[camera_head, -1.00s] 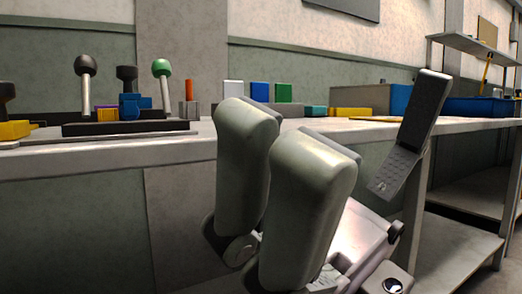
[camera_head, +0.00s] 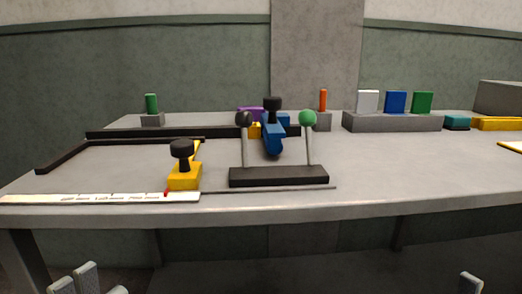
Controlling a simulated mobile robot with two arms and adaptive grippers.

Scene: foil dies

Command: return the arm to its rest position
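My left gripper (camera_head: 86,281) shows only as a few grey fingertips at the bottom left edge, below and in front of the table. The rest of it is cut off, so its opening cannot be told. My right gripper (camera_head: 470,283) shows only as one grey tip at the bottom right edge; the rest is out of view. No held object is visible at either. Both are low, apart from the table (camera_head: 400,190) and the things on it.
A dark base (camera_head: 278,177) with a black-knobbed and a green-knobbed lever stands near the table's front. Beside it are a yellow block with a black knob (camera_head: 184,178) and a white ruler strip (camera_head: 100,197). A grey block (camera_head: 392,122) with coloured pieces stands behind. The right front tabletop is clear.

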